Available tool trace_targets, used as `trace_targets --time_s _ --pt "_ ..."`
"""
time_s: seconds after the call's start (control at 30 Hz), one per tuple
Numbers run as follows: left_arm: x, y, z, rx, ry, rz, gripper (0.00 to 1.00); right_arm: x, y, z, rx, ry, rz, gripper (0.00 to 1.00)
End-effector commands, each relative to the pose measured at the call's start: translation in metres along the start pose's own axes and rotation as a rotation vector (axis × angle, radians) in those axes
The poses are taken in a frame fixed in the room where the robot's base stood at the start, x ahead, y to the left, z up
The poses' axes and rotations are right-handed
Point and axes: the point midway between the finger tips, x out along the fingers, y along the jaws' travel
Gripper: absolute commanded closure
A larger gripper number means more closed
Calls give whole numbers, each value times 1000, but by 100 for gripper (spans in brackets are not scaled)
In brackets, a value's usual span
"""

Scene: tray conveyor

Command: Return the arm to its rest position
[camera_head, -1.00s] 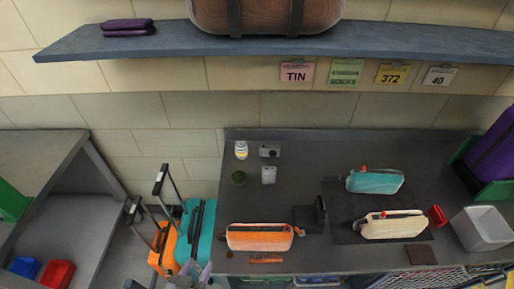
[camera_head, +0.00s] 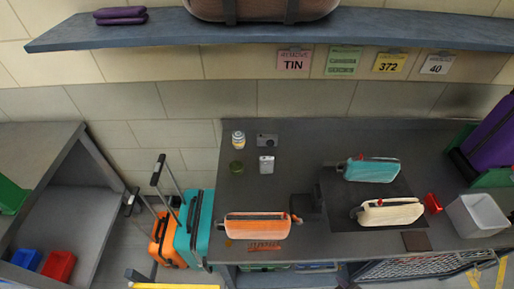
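Neither of my grippers shows clearly in the head view, so their state and any hold cannot be seen. An orange case (camera_head: 257,226) lies at the table's front left. A teal case (camera_head: 371,169) and a cream case (camera_head: 390,212) lie on a dark mat (camera_head: 345,222) at the right. An orange suitcase (camera_head: 160,243) and a teal suitcase (camera_head: 189,235) stand on the floor to the left of the table, with handles raised.
The dark table (camera_head: 300,150) also holds a striped cup (camera_head: 238,138), a camera (camera_head: 267,140), a red item (camera_head: 432,203) and a grey bin (camera_head: 478,215). A wall shelf (camera_head: 160,30) runs above. A side unit (camera_head: 85,210) stands left. The table's middle has free room.

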Motion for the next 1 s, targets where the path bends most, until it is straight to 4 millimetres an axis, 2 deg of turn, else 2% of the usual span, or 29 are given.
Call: trace_targets --time_s 0.13,0.23,0.3,0.47,0.8,1.0 --pt "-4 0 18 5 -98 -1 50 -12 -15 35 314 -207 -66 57" --pt "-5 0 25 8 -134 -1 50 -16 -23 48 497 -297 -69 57" --pt "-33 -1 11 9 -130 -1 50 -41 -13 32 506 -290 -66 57" --pt "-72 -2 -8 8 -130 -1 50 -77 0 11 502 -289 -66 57" --pt "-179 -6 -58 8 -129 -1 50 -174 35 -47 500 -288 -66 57" --pt "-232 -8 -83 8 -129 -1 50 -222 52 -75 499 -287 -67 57"
